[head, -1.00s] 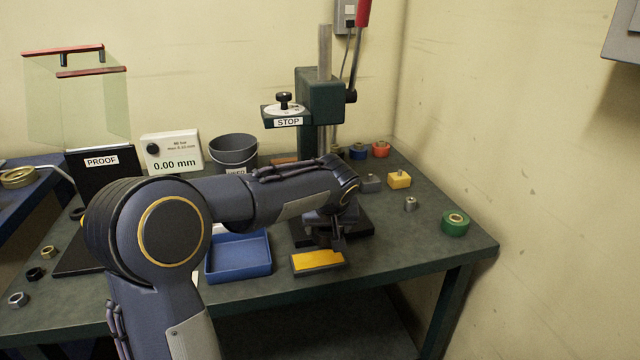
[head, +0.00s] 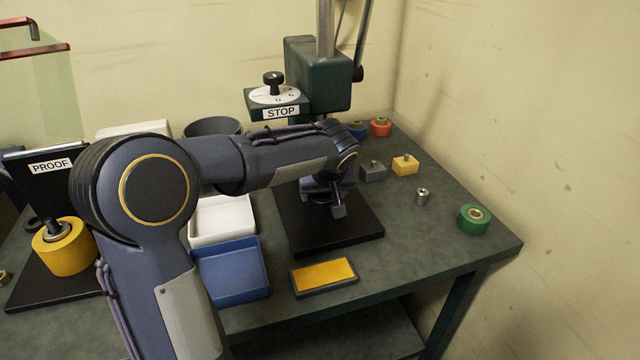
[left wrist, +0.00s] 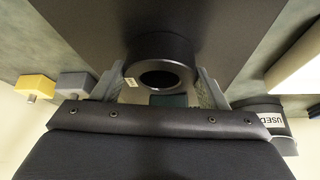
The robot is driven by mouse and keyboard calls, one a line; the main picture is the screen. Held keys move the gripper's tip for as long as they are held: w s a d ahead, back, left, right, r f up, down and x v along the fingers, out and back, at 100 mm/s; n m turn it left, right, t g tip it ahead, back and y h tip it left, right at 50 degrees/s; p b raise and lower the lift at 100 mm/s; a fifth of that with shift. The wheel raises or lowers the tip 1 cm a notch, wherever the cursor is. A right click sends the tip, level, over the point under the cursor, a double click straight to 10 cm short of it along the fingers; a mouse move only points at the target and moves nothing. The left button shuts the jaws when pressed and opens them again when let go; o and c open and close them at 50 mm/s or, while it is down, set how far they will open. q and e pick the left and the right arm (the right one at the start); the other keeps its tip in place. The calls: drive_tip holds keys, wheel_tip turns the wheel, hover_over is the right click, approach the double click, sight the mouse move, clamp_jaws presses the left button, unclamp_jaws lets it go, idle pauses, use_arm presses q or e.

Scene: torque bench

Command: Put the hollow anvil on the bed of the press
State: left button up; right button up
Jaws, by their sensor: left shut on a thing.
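The hollow anvil (left wrist: 160,62) is a dark, thick ring with a round hole and a small pale label, seen in the left wrist view. My left gripper (left wrist: 160,88) is shut on it, one finger on each side. In the head view my left gripper (head: 326,204) is over the press bed (head: 345,240), a flat black plate below the press head (head: 318,75). The hand mostly hides the anvil there. The bed also fills the top of the left wrist view (left wrist: 215,25). I cannot tell whether the anvil touches it. My right gripper is out of view.
A yellow pad (head: 325,275) lies in front of the bed, with blue (head: 232,270) and white (head: 222,220) trays to its left. Grey (head: 373,170) and yellow (head: 405,165) blocks, a metal cylinder (head: 422,197) and a green roll (head: 475,219) stand to the right.

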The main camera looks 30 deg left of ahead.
use_arm(q)
drive_tip(key=shift+s+d, duration=0.1)
drive_tip(key=shift+s, duration=0.1)
drive_tip(key=shift+s+d+r, duration=0.1)
drive_tip(key=shift+s+r, duration=0.05)
drive_tip(key=shift+s, duration=0.05)
drive_tip(key=shift+d, duration=0.15)
drive_tip(key=o, duration=1.1)
drive_tip(key=shift+w+f, duration=0.1)
drive_tip(key=shift+f, duration=0.1)
drive_tip(key=o, duration=0.5)
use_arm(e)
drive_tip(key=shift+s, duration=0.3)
use_arm(q)
drive_tip(key=shift+r, duration=0.1)
drive_tip(key=p+v, duration=0.1)
drive_tip(key=v, duration=1.1)
drive_tip(key=shift+p, duration=0.4)
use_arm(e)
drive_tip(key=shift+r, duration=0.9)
